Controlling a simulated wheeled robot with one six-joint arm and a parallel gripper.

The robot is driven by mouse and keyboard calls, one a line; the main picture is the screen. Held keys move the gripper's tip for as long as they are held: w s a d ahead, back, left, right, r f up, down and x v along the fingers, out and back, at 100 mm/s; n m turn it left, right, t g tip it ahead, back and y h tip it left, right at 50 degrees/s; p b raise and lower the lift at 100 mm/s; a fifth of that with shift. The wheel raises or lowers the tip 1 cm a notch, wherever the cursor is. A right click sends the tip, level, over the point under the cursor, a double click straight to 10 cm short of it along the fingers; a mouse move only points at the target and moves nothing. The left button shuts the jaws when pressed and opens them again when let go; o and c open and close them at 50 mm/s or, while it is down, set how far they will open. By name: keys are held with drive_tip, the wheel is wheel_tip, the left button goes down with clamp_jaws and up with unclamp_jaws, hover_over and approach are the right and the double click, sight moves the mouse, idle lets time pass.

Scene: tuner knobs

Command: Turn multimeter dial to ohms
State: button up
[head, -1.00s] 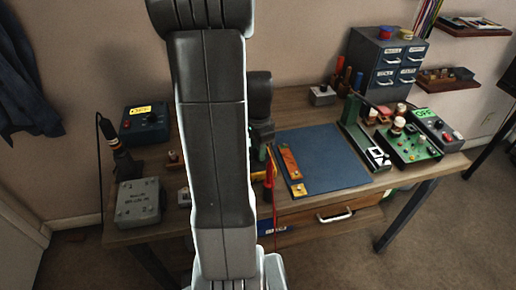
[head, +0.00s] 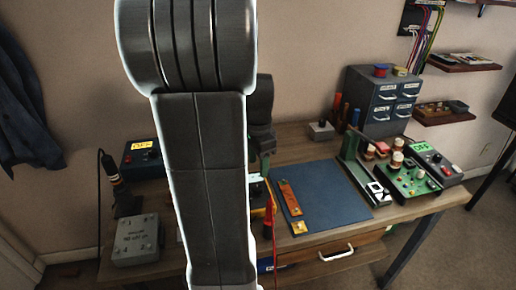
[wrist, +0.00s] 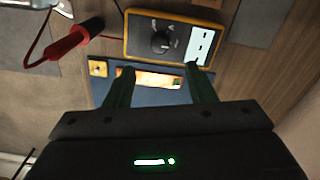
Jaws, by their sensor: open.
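The multimeter (wrist: 132,48) is an orange-framed box with a dark face. Its round black dial (wrist: 162,41) sits mid-face, and a pale panel with dark marks (wrist: 202,46) is at its right. My gripper (wrist: 161,78) is open, its two green fingers apart and nothing held between them. In the picture the fingertips lie just below the multimeter, short of the dial. The dial's setting is too small to read.
A red probe with its lead (wrist: 72,42) lies left of the multimeter. A blue mat (head: 335,205) bears an orange strip (head: 290,198). A green circuit board (head: 412,180), a drawer cabinet (head: 372,95) and a grey box (head: 136,240) stand around the bench.

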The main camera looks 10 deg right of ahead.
wheel_tip(320, 180, up, 4)
drive_tip(key=r, duration=0.1)
hover_over(258, 188)
drive_tip(key=shift+f, duration=0.25)
wheel_tip(258, 188, down, 14)
drive_tip(key=shift+b, duration=0.45)
drive_tip(key=shift+r, duration=0.1)
idle(0.3)
